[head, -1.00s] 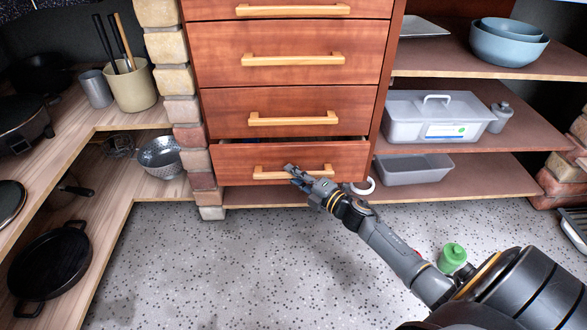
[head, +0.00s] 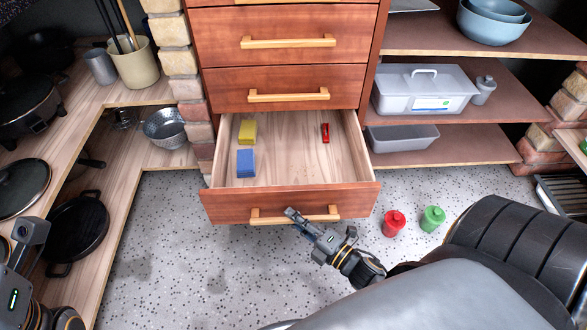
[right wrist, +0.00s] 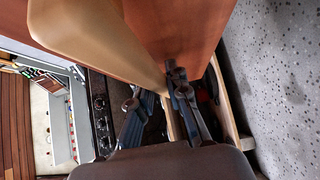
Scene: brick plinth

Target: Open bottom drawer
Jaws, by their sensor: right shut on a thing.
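The bottom drawer (head: 285,202) stands far out from the cabinet, its inside open to view. It holds a yellow sponge (head: 247,131), a blue sponge (head: 246,163) and a small red object (head: 325,133). Its wooden bar handle (head: 270,220) runs along the front. In the right wrist view, the fingers (right wrist: 158,105) are close beside the tan handle (right wrist: 110,60), partly hiding the grip. My left arm shows at the lower left edge; I cannot make out its fingertips.
A red bottle (head: 394,223) and a green bottle (head: 432,219) stand on the floor right of the drawer. Shelves on the right hold a lidded grey box (head: 420,95) and a grey bin (head: 403,138). A left counter shelf holds a black pan (head: 75,228). Speckled floor is clear in front.

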